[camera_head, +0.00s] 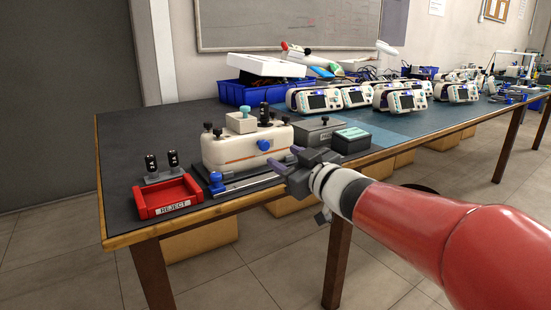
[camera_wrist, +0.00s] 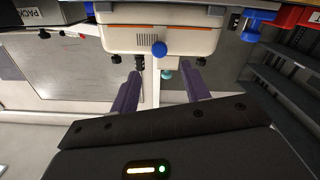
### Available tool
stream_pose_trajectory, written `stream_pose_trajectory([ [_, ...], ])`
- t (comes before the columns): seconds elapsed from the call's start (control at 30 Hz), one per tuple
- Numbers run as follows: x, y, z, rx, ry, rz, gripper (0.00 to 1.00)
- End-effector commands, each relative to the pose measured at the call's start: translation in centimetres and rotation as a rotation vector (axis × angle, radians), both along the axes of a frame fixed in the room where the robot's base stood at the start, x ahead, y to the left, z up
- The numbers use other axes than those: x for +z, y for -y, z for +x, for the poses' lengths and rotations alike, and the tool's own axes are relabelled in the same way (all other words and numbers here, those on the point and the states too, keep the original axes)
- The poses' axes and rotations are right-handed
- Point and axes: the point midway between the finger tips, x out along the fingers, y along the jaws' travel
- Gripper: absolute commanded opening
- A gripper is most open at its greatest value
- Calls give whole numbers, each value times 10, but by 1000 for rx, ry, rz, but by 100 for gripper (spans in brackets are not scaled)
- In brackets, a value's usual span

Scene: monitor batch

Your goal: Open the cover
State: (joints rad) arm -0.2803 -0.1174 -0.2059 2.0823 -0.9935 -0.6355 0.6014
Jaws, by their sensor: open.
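A cream box-like fixture (camera_head: 240,150) with an orange stripe stands near the table's front edge. Its front has a round blue knob (camera_head: 263,145), and a teal-topped block (camera_head: 241,122) and black knobs sit on top. I cannot tell which part is the cover. My gripper (camera_head: 289,159) is open and empty, in front of the fixture's right end. In the wrist view, the fixture (camera_wrist: 120,38) appears upside down beyond the two purple fingers (camera_wrist: 162,78). The blue knob (camera_wrist: 159,48) shows between and beyond the fingertips, apart from them.
A red REJECT tray (camera_head: 165,197) is left of the fixture, with a blue-knobbed metal bar (camera_head: 245,184) in front. A grey box (camera_head: 318,133) and a dark box (camera_head: 350,142) stand to the right. White monitors (camera_head: 318,100) line the back.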

Motion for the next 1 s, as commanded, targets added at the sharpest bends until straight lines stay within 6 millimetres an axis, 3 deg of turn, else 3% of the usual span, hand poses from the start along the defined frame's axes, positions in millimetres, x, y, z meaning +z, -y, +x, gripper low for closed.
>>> stream_pose_trajectory([
  [0.43,0,-36,53,0,0,-1,46],
  [0.83,1,-41,60,-2,1,-1,46],
  [1.0,1,-41,60,-2,1,-1,24],
])
